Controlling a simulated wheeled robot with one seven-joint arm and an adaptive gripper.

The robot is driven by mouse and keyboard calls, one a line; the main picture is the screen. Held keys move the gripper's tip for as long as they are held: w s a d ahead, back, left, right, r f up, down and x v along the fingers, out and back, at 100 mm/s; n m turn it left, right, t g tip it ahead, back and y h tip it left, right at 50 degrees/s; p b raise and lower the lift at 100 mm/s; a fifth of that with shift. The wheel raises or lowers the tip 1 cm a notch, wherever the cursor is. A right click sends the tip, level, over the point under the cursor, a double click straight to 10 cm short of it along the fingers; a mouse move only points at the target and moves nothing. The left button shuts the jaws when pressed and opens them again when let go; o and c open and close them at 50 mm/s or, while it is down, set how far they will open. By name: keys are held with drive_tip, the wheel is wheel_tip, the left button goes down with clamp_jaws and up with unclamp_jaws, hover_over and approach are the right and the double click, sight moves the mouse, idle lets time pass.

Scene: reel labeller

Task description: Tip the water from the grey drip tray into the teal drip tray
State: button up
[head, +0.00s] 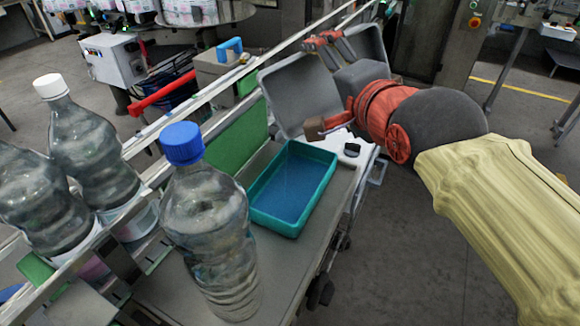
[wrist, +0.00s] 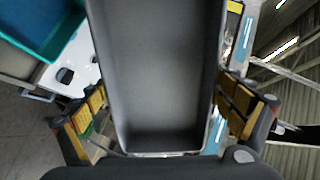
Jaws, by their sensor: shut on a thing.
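My gripper (head: 320,86) is shut on the grey drip tray (head: 296,92) and holds it raised and steeply tilted behind the teal tray in the head view. In the wrist view the grey tray (wrist: 155,70) fills the middle between my gripper's fingers (wrist: 160,112). Its inside looks plain grey, and I cannot make out water in it. The teal drip tray (head: 256,208) sits level on the bench, with a blue, faintly speckled inside that may be water. It also shows at the upper left of the wrist view (wrist: 68,45). No falling stream is visible.
A large bottle with a blue cap (head: 205,225) stands just left of the teal tray. More bottles (head: 92,150) stand behind a metal rail at the left. A green panel (head: 238,138) borders the grey bench (head: 290,262). Open floor lies to the right.

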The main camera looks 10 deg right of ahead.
sight(323, 75)
drive_tip(key=shift+r+p, duration=0.1)
drive_tip(key=shift+p, duration=0.2)
drive_tip(key=p, duration=0.1)
drive_tip(key=w+g+p, duration=0.1)
drive_tip(key=p, duration=0.1)
drive_tip(key=shift+r, duration=0.25)
drive_tip(key=shift+w+g+p, duration=0.25)
drive_tip(key=shift+g+p, duration=0.25)
drive_tip(key=shift+p, duration=0.65)
drive_tip(key=w+g+p, duration=0.1)
drive_tip(key=p, duration=0.3)
drive_tip(key=w+f+g+p, duration=0.1)
drive_tip(key=g+p, duration=0.1)
drive_tip(key=p, duration=0.2)
drive_tip(key=shift+a+f, duration=0.1)
drive_tip(key=shift+f, duration=0.05)
drive_tip(key=shift+w+f+g+p, duration=0.2)
drive_tip(key=shift+f+g+p, duration=0.1)
drive_tip(key=shift+p, duration=0.05)
drive_tip(key=g+p, duration=0.1)
drive_tip(key=p, duration=0.2)
drive_tip(key=shift+w+f, duration=0.2)
wheel_tip(323, 75, down, 6)
drive_tip(key=w+g+p, duration=0.1)
drive_tip(key=g+p, duration=0.7)
drive_tip(key=p, duration=0.8)
drive_tip(key=shift+w+h+p, duration=0.2)
drive_tip(key=shift+h+p, duration=0.15)
drive_tip(key=shift+h, duration=0.05)
